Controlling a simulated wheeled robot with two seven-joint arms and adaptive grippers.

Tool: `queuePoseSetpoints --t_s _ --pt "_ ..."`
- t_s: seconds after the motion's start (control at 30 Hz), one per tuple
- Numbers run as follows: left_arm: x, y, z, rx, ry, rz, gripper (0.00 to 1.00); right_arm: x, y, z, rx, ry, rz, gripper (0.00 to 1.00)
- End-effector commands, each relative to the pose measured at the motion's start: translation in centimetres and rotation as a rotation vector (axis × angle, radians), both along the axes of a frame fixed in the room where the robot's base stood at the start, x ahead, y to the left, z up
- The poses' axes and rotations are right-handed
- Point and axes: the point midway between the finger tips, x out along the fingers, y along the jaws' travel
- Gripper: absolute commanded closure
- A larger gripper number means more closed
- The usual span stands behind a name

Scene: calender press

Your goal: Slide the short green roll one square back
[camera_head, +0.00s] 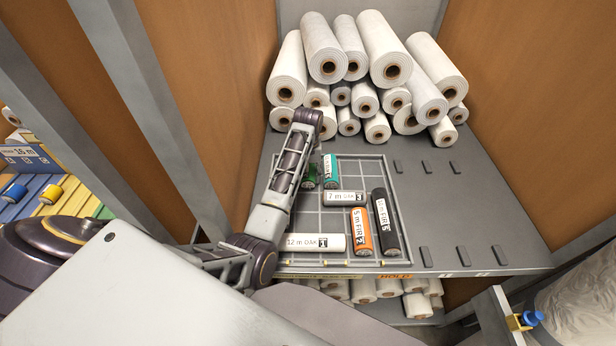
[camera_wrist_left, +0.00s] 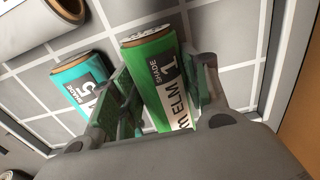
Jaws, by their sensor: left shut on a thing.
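The short green roll (camera_wrist_left: 150,65), marked ELM 1, stands between the two fingers of my left gripper (camera_wrist_left: 168,85) in the left wrist view. The gripper is shut on it. In the head view the green roll (camera_head: 310,182) shows only partly beside my left arm, at the back left of the gridded tray (camera_head: 300,215). Most of my left gripper is hidden there by the arm. A teal roll (camera_head: 331,172) lies just to its right; in the wrist view it (camera_wrist_left: 82,88) is close beside the left finger. My right gripper is not in view.
A silver roll (camera_head: 344,198), an orange roll (camera_head: 361,232), a black roll (camera_head: 385,222) and a long white roll (camera_head: 316,242) lie on the tray. Bare squares show at the tray's back right. White rolls (camera_head: 365,60) are stacked behind. Brown panels flank the shelf.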

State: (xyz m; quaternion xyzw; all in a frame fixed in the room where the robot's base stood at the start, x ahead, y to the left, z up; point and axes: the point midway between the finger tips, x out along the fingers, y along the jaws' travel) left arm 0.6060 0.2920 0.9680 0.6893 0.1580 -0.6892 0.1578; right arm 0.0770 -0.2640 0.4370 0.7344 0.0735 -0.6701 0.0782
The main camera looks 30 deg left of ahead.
Motion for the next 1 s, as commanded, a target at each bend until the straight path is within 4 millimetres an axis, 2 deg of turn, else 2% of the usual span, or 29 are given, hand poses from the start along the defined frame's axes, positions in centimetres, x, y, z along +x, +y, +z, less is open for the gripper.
queuePoseSetpoints --t_s 0.27,0.3,0.47,1.0 --pt "0.07 0.06 0.00 0.000 0.000 0.000 0.80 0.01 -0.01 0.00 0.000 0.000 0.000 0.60" --pt "0.06 0.06 0.00 0.000 0.000 0.000 0.49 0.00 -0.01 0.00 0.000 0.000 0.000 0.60" --pt "0.05 0.06 -0.01 0.000 0.001 0.000 0.29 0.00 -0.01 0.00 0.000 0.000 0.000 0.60" --pt "0.06 0.06 0.58 0.000 0.001 0.001 0.29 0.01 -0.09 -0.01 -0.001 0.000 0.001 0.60"
